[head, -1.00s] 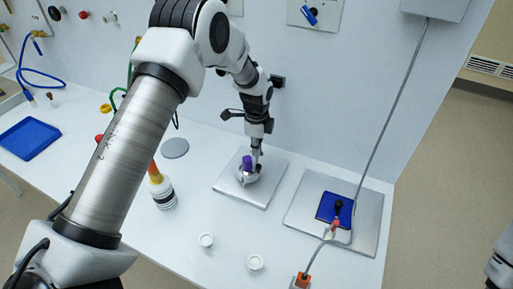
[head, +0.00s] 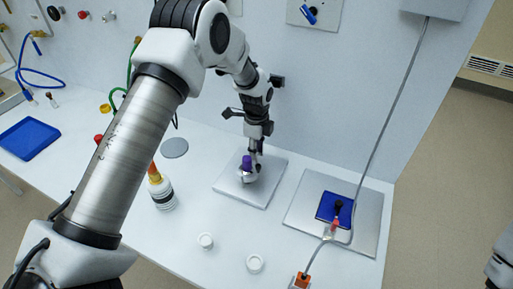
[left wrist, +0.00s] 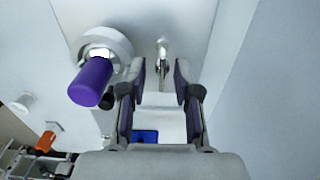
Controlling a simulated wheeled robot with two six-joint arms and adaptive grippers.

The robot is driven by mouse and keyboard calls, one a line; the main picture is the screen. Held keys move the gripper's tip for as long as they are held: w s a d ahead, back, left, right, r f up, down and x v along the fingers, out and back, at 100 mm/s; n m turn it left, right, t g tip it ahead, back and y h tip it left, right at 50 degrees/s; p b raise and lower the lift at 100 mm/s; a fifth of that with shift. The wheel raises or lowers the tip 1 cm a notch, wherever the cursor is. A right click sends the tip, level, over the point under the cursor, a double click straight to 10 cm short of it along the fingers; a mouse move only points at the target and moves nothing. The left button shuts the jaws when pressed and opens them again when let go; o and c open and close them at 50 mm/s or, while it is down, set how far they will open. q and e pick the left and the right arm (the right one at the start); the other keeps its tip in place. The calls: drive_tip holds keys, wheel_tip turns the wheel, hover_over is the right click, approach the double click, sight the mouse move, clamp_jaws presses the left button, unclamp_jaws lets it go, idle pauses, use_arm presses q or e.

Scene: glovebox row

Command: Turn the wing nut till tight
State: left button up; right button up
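A round metal fixture (head: 246,177) with a purple cylinder (head: 247,162) stands on a grey plate (head: 228,192). In the left wrist view the purple cylinder (left wrist: 91,82) sticks out left of my fingers. A thin shiny metal piece (left wrist: 162,52), apparently the wing nut seen edge-on, shows just beyond and between my fingertips. My left gripper (head: 259,150) is low over the fixture. In the left wrist view its two purple-padded fingers (left wrist: 160,78) are apart, with a gap on both sides of the metal piece. Contact is not visible. My right gripper is out of view.
A bottle (head: 162,190) with an orange top stands left of the plate. The wall stands close behind.

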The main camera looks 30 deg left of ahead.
use_arm(q)
drive_tip(key=shift+r, duration=0.1)
wheel_tip(320, 180, up, 12)
idle(0.4)
drive_tip(key=shift+w, duration=0.1)
idle(0.5)
